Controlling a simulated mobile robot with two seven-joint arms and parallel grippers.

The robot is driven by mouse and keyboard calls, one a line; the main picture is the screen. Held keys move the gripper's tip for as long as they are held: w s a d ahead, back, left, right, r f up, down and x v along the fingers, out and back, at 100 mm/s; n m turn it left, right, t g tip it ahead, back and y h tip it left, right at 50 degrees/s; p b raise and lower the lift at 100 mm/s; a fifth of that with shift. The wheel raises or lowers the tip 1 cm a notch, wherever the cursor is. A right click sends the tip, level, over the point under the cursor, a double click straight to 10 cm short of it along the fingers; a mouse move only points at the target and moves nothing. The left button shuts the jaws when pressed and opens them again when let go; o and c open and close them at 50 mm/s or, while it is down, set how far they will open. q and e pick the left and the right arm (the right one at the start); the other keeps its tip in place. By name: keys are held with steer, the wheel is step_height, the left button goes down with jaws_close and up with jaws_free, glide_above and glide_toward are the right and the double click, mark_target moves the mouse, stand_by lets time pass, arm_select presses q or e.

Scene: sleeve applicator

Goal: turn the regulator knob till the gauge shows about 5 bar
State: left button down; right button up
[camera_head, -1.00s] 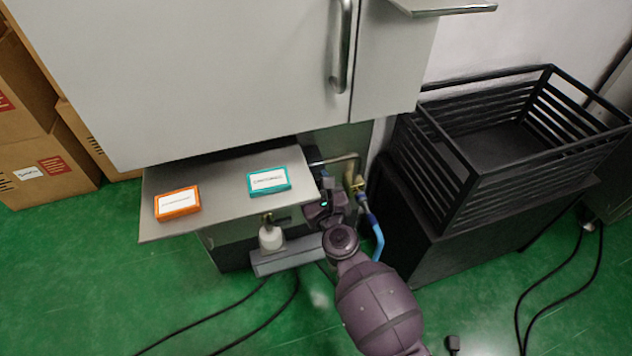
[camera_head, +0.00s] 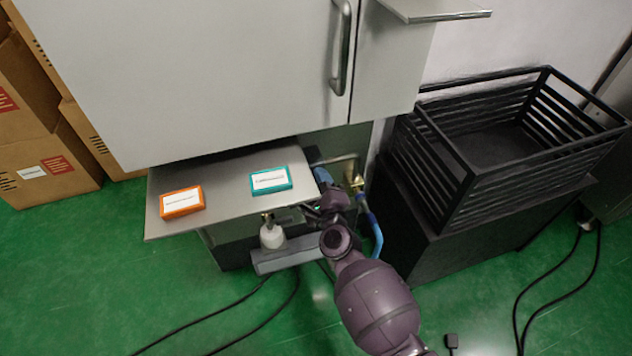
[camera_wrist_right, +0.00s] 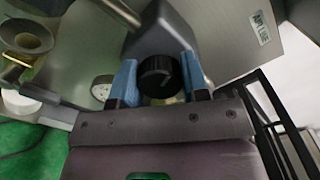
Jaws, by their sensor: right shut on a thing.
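In the right wrist view the black regulator knob (camera_wrist_right: 158,77) sits between the two blue fingertips of my right gripper (camera_wrist_right: 160,84). The gripper is shut on the knob, with a finger on each side. A round white-faced gauge (camera_wrist_right: 101,88) shows beside the left finger, partly covered by it; its needle and reading are too small to tell. In the head view my right gripper (camera_head: 320,210) is under the right end of the grey shelf, and the knob and gauge cannot be made out there. My left gripper is not in view.
The grey shelf (camera_head: 222,178) carries an orange box (camera_head: 181,202) and a teal box (camera_head: 270,181). A blue hose (camera_head: 377,238) hangs right of the gripper, near a black slatted crate (camera_head: 480,180).

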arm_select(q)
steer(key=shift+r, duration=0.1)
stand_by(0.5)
arm_select(e)
steer(key=o, duration=0.9)
steer(key=shift+s, duration=0.1)
steer(key=shift+s+d, duration=0.1)
steer(key=shift+s, duration=0.1)
arm_select(q)
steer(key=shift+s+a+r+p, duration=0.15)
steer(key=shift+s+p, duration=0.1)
steer(key=shift+p, duration=0.5)
arm_select(e)
steer(key=v, duration=1)
steer(key=shift+s, duration=0.1)
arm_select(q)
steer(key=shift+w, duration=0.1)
arm_select(e)
steer(key=shift+n, duration=0.3)
